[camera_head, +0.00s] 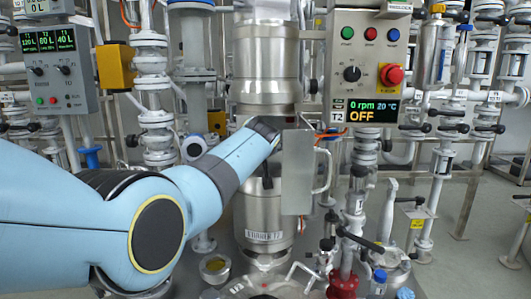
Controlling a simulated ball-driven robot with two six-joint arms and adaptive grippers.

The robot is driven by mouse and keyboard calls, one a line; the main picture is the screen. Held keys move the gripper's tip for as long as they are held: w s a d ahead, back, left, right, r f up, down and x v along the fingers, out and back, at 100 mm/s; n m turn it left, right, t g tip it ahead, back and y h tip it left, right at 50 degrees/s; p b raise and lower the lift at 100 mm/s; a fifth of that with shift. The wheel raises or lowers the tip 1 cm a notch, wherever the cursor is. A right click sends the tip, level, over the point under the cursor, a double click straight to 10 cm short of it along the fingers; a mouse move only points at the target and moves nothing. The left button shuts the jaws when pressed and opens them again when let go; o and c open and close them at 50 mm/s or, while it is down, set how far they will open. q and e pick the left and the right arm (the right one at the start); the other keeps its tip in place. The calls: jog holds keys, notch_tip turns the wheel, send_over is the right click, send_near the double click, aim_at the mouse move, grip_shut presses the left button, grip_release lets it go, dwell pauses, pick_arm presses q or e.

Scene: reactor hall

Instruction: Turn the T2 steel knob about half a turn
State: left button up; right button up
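A grey control box (372,20) labelled T2 at its lower left edge hangs right of centre. It carries a black rotary knob (352,73), and its display (365,111) reads 0 rpm, 20 °C, OFF. The knob's finish is too small to judge. My light blue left arm crosses from the left, ending in a dark wrist part in front of the steel vessel, left of and below this knob. My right gripper is not in view.
A steel panel (296,171) with a bar handle (323,171) stands just right of my wrist. A red emergency button (391,75) sits right of the knob. Another control box (60,66) with small knobs hangs at left. Pipes and valves crowd both sides.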

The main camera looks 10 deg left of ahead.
pick_arm(q)
jog(key=shift+s+f, duration=0.1)
jog(key=shift+f, duration=0.15)
jog(key=o, duration=1.1)
jog(key=shift+c, duration=0.2)
jog(key=v, duration=0.7)
jog(key=shift+s+r, duration=0.15)
jog(key=shift+r, duration=0.1)
